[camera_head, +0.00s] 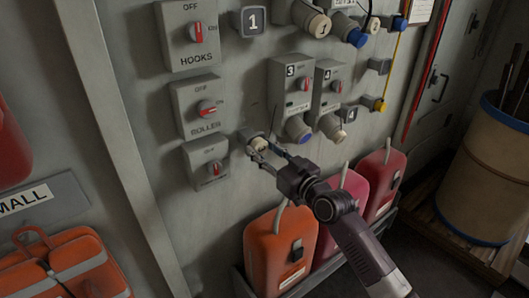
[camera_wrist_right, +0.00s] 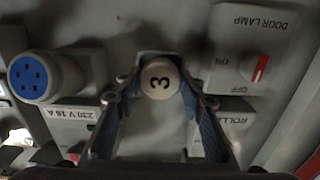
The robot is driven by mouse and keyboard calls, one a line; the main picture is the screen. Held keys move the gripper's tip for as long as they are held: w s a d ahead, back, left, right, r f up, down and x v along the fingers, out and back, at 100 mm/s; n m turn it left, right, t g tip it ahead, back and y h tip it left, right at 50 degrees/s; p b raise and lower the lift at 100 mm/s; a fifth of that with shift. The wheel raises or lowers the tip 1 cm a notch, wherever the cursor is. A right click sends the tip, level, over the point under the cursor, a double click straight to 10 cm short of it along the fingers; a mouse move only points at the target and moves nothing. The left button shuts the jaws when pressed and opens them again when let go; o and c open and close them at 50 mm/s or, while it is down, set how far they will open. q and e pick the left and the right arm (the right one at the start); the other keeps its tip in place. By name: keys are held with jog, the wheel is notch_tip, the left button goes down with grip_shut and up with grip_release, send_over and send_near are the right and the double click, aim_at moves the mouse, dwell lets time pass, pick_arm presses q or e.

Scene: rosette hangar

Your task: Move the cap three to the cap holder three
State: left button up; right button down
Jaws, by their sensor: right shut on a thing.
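The cap three (camera_wrist_right: 160,78), a pale round cap with a black 3 on its face, is between the fingers of my right gripper (camera_wrist_right: 158,84). In the head view the cap (camera_head: 259,144) is close to the wall, and my right gripper (camera_head: 264,150) is shut on it from the front right. A grey wall mount (camera_head: 244,135) shows just behind the cap, mostly hidden; I can read no number on it. I cannot tell whether the cap touches it. My left gripper is not in view.
Switch boxes for hooks (camera_head: 188,36), roller (camera_head: 200,106) and door lamp (camera_wrist_right: 250,50) are close by. A blue-faced socket (camera_wrist_right: 34,77) is beside my gripper. Holders marked 1 (camera_head: 253,21) and 4 (camera_head: 350,114) are on the wall. Canisters (camera_head: 280,250) stand below.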

jog(key=shift+w+a, duration=0.1)
jog(key=c, duration=1.2)
grip_release()
